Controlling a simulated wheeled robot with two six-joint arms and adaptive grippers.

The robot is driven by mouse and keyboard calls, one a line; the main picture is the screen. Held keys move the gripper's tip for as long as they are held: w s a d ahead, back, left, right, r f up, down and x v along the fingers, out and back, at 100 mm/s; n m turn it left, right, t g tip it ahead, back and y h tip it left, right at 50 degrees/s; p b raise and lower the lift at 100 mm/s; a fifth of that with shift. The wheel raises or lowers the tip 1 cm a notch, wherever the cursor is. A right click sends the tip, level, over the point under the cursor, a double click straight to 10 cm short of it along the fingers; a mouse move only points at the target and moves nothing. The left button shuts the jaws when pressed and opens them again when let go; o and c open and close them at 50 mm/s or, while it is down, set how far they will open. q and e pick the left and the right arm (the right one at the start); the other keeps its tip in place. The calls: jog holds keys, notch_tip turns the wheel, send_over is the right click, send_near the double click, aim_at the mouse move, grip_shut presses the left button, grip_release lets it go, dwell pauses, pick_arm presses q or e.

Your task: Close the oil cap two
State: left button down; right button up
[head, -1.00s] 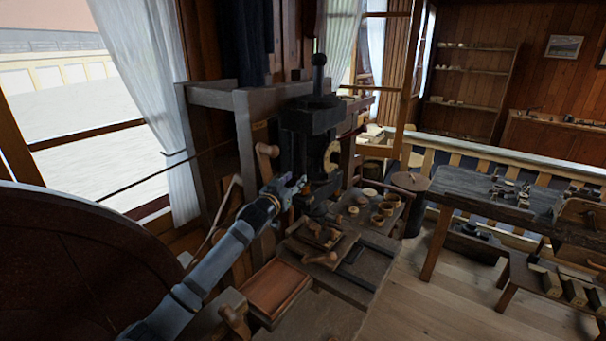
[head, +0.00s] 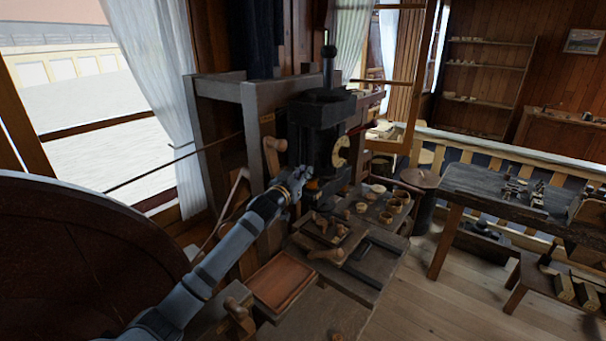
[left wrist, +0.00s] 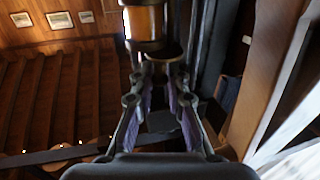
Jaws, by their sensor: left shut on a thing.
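My left gripper (head: 302,180) reaches in to the lower left side of the dark headstock (head: 318,120) of the lathe. In the left wrist view its two fingers (left wrist: 160,68) are closed in on a small brown rounded piece (left wrist: 163,50), which I take to be the oil cap. That piece sits directly against the end of a shiny brass-coloured cylinder (left wrist: 146,22). Whether the cap is fully seated cannot be told. In the head view a small orange-brown part (head: 313,185) shows beside the fingertips; the cap itself is mostly hidden there. My right gripper is not in view.
A wooden frame post (head: 258,140) stands close behind my left arm. Below it is a bench with small turned cups (head: 393,204), a tool tray (head: 330,232) and a reddish tray (head: 285,280). A large dark wheel (head: 70,260) fills the lower left.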

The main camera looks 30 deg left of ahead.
aim_at(316, 178)
pick_arm(q)
jog(key=shift+w+d+f+n+y+b, duration=0.1)
jog(key=shift+f+n+y+b, duration=0.25)
jog(key=shift+b, duration=0.2)
jog(key=n+g+y+b, duration=0.2)
jog(key=y+b, duration=0.1)
jog(key=b, duration=0.1)
jog(key=w+d+n+g+y+b, duration=0.1)
jog(key=n+g+y+b, duration=0.1)
jog(key=n+y+b, duration=0.1)
jog(key=w+d+n+g+y+b, duration=0.1)
jog(key=n+g+y+b, duration=0.2)
jog(key=y+b, duration=0.2)
jog(key=shift+w+f+b, duration=0.1)
jog(key=shift+f+b, duration=0.05)
jog(key=shift+b, duration=0.9)
jog(key=n+g+y, duration=0.1)
jog(key=n+g+b, duration=0.1)
jog(key=shift+w+d+r+g+y+b, duration=0.15)
jog(key=shift+w+r+g+y+b, duration=0.05)
jog(key=shift+w+g+y+b, duration=0.15)
jog(key=shift+w+n+g+y, duration=0.2)
jog(key=shift+n+g+y, duration=0.3)
jog(key=shift+n+g, duration=0.4)
jog(key=shift+g, duration=0.35)
